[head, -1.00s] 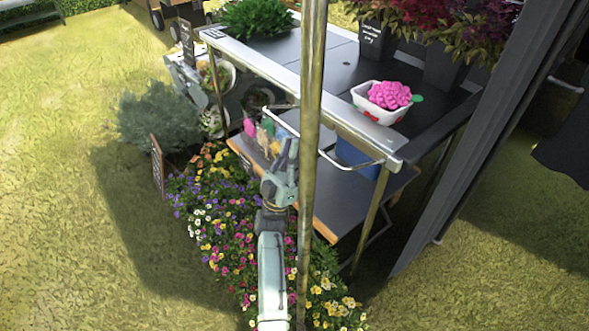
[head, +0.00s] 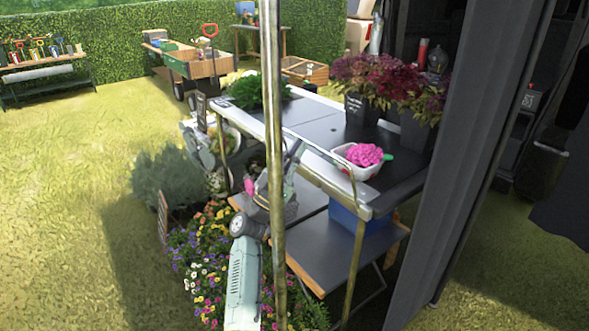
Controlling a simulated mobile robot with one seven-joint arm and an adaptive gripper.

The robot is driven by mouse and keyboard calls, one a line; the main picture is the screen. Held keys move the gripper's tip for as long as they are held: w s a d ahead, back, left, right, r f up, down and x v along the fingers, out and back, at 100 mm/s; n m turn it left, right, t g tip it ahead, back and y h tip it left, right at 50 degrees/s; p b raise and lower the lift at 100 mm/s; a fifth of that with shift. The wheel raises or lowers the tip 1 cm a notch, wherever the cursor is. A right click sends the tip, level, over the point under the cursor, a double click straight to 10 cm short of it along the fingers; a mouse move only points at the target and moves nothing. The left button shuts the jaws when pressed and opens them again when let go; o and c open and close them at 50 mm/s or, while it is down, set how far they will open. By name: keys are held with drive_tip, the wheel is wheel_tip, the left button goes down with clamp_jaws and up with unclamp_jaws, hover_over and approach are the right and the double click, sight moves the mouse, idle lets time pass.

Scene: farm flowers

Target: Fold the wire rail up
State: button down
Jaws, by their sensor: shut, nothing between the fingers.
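The wire rail (head: 325,155) is a thin pale bar at the front edge of the grey-topped table (head: 322,178). Its visible right part stands up at about the height of the tabletop edge, with its right end near the table's front right corner. The upright pole hides part of its left side. My gripper (head: 297,150) is at the rail, close to the table edge and just right of the pole. Its fingers look closed, with nothing seen between them. I cannot tell whether they touch the rail.
A thin metal pole (head: 272,110) stands close in front. Flower beds (head: 200,265) lie below left. A blue crate (head: 360,222) stands on the lower shelf. A dark curtain (head: 475,170) hangs at right.

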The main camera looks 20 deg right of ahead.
drive_tip(key=w+d+r+y+p, duration=0.1)
drive_tip(key=w+d+r, duration=0.1)
drive_tip(key=d, duration=0.6)
drive_tip(key=shift+w+d+r+g+y, duration=0.15)
drive_tip(key=shift+w+d+g+y, duration=0.15)
drive_tip(key=shift+w, duration=0.35)
